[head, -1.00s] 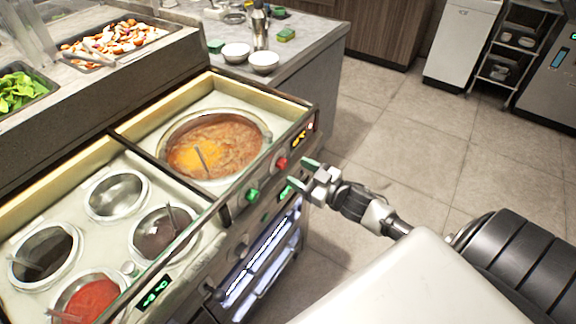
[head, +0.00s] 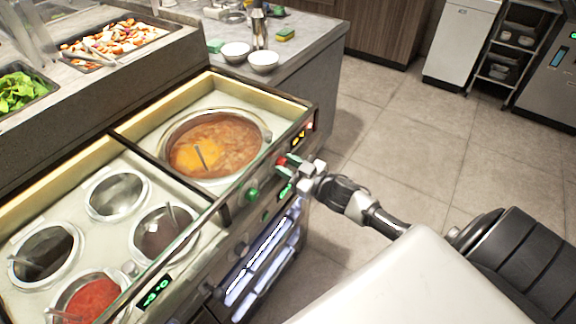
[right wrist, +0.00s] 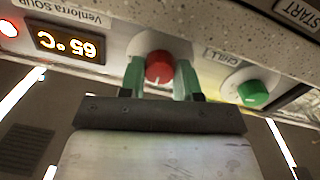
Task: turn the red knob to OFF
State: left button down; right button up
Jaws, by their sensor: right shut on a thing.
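The red knob (right wrist: 159,66) sits on the front panel of the soup well, with a white pointer line on its face. In the head view the red knob (head: 282,161) is partly hidden by my right gripper (head: 291,167). In the right wrist view my right gripper (right wrist: 158,78) has its green-tipped fingers on either side of the knob, shut on it. The label around the knob is mostly hidden, so I cannot read its setting. My left gripper is not in view.
A green knob (right wrist: 253,93) is next to the red one. A lit temperature display (right wrist: 70,44) and a red light (right wrist: 8,28) are on the other side. The soup pot (head: 216,146) stands in the well above. The floor (head: 420,130) to the right is clear.

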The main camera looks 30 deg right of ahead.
jog(key=shift+n, duration=0.4)
jog(key=n, duration=0.3)
jog(key=n+b, duration=0.1)
jog(key=n, duration=0.2)
jog(key=shift+f+n, duration=0.1)
jog(key=shift+n, duration=0.3)
jog(key=n+b, duration=0.1)
jog(key=n, duration=0.3)
jog(key=shift+n+b, duration=0.3)
jog(key=shift+b, duration=0.05)
jog(key=shift+n+y+b, duration=0.3)
jog(key=shift+n+b, duration=0.4)
jog(key=shift+n, duration=1.3)
jog(key=o, duration=0.9)
jog(key=shift+o, duration=0.2)
